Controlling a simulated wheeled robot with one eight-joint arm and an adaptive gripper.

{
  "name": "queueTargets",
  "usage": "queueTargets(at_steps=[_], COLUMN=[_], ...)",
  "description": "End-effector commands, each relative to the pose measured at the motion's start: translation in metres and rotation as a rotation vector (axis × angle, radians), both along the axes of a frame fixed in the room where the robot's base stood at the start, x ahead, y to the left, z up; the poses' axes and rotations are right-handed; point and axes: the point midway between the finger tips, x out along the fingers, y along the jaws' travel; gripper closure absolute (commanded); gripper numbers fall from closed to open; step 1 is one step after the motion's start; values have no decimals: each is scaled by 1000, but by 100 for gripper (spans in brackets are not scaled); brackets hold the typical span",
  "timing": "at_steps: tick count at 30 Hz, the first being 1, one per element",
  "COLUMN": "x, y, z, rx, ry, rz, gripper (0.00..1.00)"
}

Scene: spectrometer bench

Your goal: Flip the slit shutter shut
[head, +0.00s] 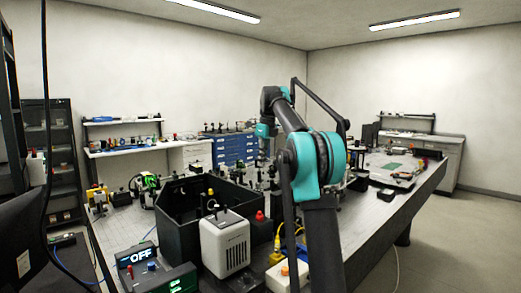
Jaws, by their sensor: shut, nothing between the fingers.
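My gripper (264,148) is small and far off, pointing down below the teal wrist of my arm. It is shut and empty, above the back part of the optical bench (135,222). A black open-topped enclosure (178,222) stands on the bench, left of my arm. A white vented box (225,245) stands against its front. I cannot make out the slit shutter; it is too small to tell or hidden behind my arm or the enclosure walls.
A dark unit with an "OFF" display (138,257) sits at the front left. A red-topped part (259,216) and a box with an orange button (286,270) stand near my arm. Optical mounts crowd the bench behind the enclosure. Open floor (455,245) lies to the right.

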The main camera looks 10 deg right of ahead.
Motion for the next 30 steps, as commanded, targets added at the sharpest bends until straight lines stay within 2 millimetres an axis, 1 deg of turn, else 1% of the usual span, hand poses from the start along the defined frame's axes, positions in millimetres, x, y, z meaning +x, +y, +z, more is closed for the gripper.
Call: queueTargets(at_steps=[1, 6, 12, 18, 30], x=[1, 4, 5, 5, 5], y=[0, 1, 1, 1, 1], z=[9, 33, 48, 53, 53], rx=[0, 0, 0, 0, 0], ry=[0, 0, 0, 0, 0], rz=[0, 0, 0, 0, 0], gripper=[100, 100, 100, 100, 100])
